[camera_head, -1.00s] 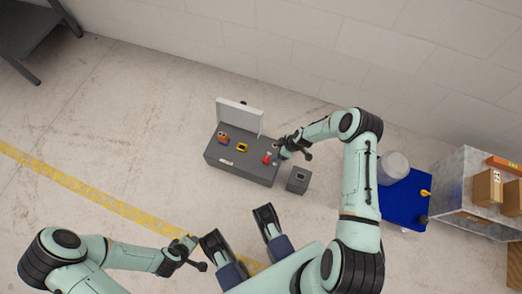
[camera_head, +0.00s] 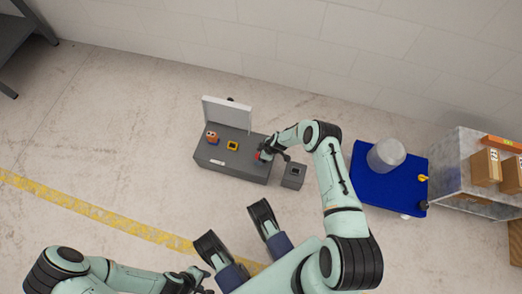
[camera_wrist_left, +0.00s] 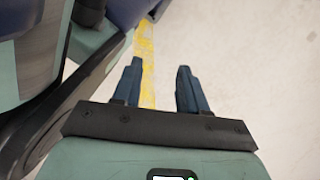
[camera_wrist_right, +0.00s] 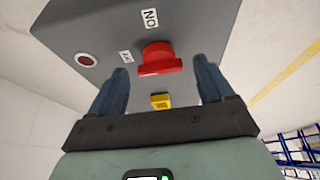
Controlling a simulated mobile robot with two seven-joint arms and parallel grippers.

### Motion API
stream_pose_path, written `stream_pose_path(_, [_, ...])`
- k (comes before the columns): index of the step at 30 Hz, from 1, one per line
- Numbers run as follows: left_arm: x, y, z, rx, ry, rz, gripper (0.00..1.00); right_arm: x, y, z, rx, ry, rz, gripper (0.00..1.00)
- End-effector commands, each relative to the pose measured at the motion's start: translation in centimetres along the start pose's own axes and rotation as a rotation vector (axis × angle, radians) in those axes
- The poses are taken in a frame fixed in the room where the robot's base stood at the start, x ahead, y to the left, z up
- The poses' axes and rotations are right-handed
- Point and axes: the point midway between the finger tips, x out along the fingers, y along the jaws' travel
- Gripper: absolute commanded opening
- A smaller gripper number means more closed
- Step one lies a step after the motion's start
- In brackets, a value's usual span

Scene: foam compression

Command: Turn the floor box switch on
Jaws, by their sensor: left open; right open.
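A long grey floor box (camera_head: 232,170) with a raised white lid stands near the wall. A red switch knob (camera_wrist_right: 158,58) on its grey surface shows in the right wrist view, beside ON and OFF labels. A dark red round lamp (camera_wrist_right: 87,59) is to its left. My right gripper (camera_wrist_right: 161,72) is open, with one finger on each side of the knob in that view; contact cannot be told. In the head view my right gripper (camera_head: 268,151) partly hides the knob. My left gripper (camera_wrist_left: 158,72) is open and empty above the floor.
A yellow part (camera_head: 233,146) and an orange part (camera_head: 212,138) sit on the floor box. A small grey box (camera_head: 293,175) stands at its right. A blue platform (camera_head: 372,187) with a clear cylinder (camera_head: 386,155) is farther right, beside a shelf with cartons (camera_head: 486,167).

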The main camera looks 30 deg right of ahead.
Motion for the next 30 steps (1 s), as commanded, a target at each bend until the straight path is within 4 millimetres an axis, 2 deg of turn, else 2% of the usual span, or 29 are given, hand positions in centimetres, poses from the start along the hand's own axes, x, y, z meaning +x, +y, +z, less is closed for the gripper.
stream_pose_path(4, [0.0, 0.0, 0.0, 0.000, 0.000, 0.000, 0.43, 0.0, 0.0, 0.0, 0.000, 0.000, 0.000, 0.81])
stream_pose_path(9, [0.0, 0.0, 0.0, 0.001, 0.001, 0.001, 0.43, 0.0, 0.0, 0.0, 0.001, 0.000, 0.000, 0.26])
stream_pose_path(20, [-0.2, 0.2, -0.2, 0.004, 0.011, 0.005, 0.43, -0.1, -0.1, 0.0, 0.037, 0.000, 0.013, 0.25])
stream_pose_path(30, [-1.1, 1.3, -1.4, 0.020, 0.059, 0.026, 0.43, -0.1, -0.4, -0.1, 0.241, -0.001, 0.098, 0.25])
